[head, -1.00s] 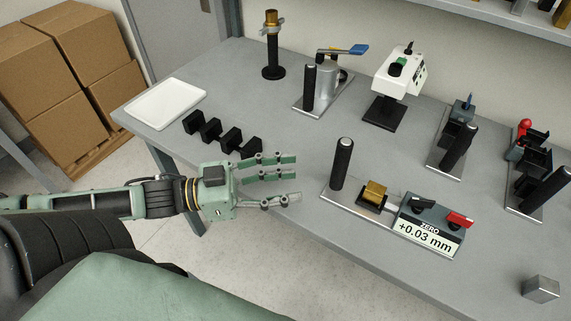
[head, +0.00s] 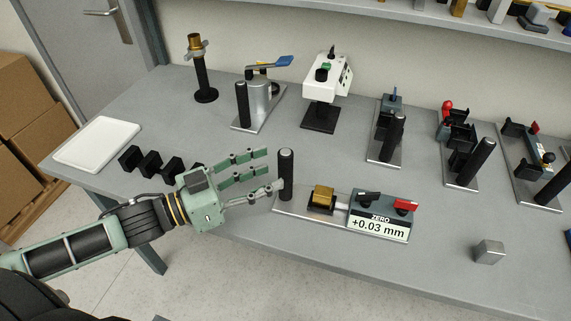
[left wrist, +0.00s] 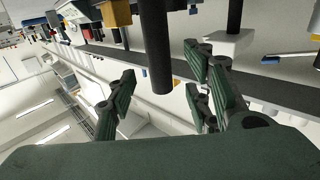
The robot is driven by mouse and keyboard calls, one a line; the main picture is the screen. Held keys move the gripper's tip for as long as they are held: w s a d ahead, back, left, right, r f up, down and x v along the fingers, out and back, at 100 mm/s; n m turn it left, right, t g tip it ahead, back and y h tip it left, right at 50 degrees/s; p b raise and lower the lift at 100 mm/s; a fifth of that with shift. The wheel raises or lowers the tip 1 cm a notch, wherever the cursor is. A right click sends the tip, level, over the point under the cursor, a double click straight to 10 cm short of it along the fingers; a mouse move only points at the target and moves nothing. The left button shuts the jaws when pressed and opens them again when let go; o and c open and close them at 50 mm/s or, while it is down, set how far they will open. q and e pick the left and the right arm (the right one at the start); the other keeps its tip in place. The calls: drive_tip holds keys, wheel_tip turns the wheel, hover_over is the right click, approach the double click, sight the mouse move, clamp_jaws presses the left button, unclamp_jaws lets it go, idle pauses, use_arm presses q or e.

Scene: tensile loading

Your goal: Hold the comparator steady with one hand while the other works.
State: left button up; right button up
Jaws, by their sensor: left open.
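The comparator (head: 340,223) stands near the front edge of the grey table, a metal base with a black upright handle (head: 286,176) at its left end. A brass block (head: 322,197) sits in its black holder, and its display (head: 378,227) reads +0.03 mm beside a black and a red lever. My left gripper (head: 262,170) is open, its fingers pointing at the handle from the left. In the left wrist view the dark handle (left wrist: 156,50) stands between the spread fingers (left wrist: 165,100); I cannot tell whether they touch it. My right gripper is not in view.
A loose grey metal block (head: 488,251) lies right of the comparator. Black blocks (head: 151,163) and a white tray (head: 97,143) are at the left. A blue-levered clamp (head: 259,95), a white device (head: 325,88) and several handled fixtures (head: 385,138) stand behind.

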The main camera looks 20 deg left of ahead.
sight(279, 169)
use_arm(q)
drive_tip(key=shift+x, duration=2.7)
clamp_jaws()
